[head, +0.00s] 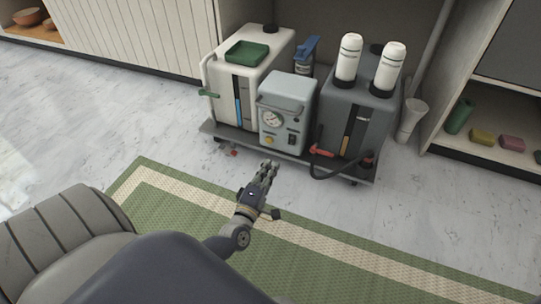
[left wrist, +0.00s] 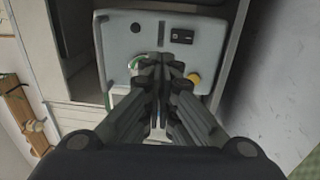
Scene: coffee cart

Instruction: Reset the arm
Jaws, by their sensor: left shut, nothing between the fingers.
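My left gripper (head: 268,172) is low over the green mat's far edge in the head view, in front of the coffee cart. Its fingers are shut with nothing between them. In the left wrist view the shut fingers (left wrist: 160,62) point at the light grey machine (left wrist: 137,45) and hide part of its gauge. In the head view the same machine (head: 286,90) stands mid-cart with a round gauge, a yellow button and a black switch. The gripper appears apart from the cart. My right gripper is in neither view.
The low cart (head: 220,131) also carries a white machine (head: 246,75) and a dark grey machine (head: 345,115) with two white bottles. A black hose loops at its front. A green mat (head: 165,215) covers the floor. A shelf unit (head: 480,151) stands right; pale floor (head: 90,100) is clear left.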

